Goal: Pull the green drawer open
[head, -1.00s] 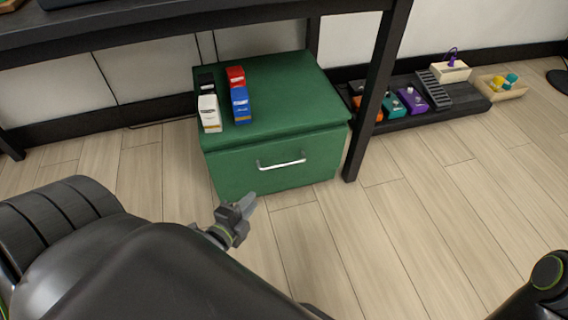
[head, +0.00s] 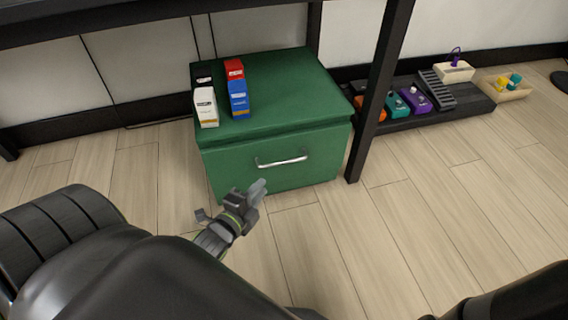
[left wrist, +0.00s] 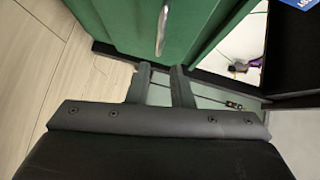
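The green drawer (head: 232,172) is the front of a green cabinet under the dark table, with a silver bar handle (head: 282,162). It appears shut. My left gripper (head: 260,188) is just in front of the drawer, below and left of the handle, not touching the handle. In the left wrist view the two fingers (left wrist: 160,75) stand apart with nothing between them. The handle (left wrist: 161,30) lies ahead of the fingertips there, on the green drawer front (left wrist: 120,22). My right gripper is not in view; only part of an arm shows at lower right.
Several small boxes, including a white box (head: 206,108) and a blue box (head: 239,100), stand on the cabinet. A dark table leg (head: 378,95) rises close to its right side. A pedal board (head: 425,116) and a tray (head: 508,92) lie farther right. Floor in front is clear.

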